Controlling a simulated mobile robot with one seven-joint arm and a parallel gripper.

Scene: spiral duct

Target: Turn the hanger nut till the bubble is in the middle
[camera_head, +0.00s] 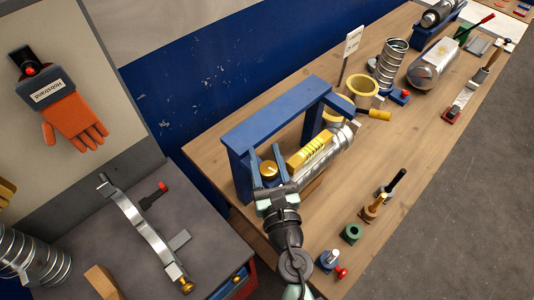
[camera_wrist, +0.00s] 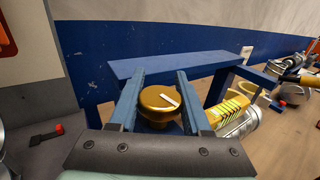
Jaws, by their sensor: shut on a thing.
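The hanger nut (camera_head: 268,171) is a round brass knob with a pale line across its top, also clear in the wrist view (camera_wrist: 157,99). My gripper (camera_head: 268,162) has its two blue fingers on either side of the nut and is shut on it; the fingers also show in the wrist view (camera_wrist: 160,76). A yellow level (camera_head: 310,151) lies on the silver spiral duct (camera_head: 328,163) under the blue frame (camera_head: 262,112), to the right of the nut. The level also shows in the wrist view (camera_wrist: 228,110). The bubble is too small to make out.
A grey side table (camera_head: 90,235) with a curved metal strap (camera_head: 135,217) is at left.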

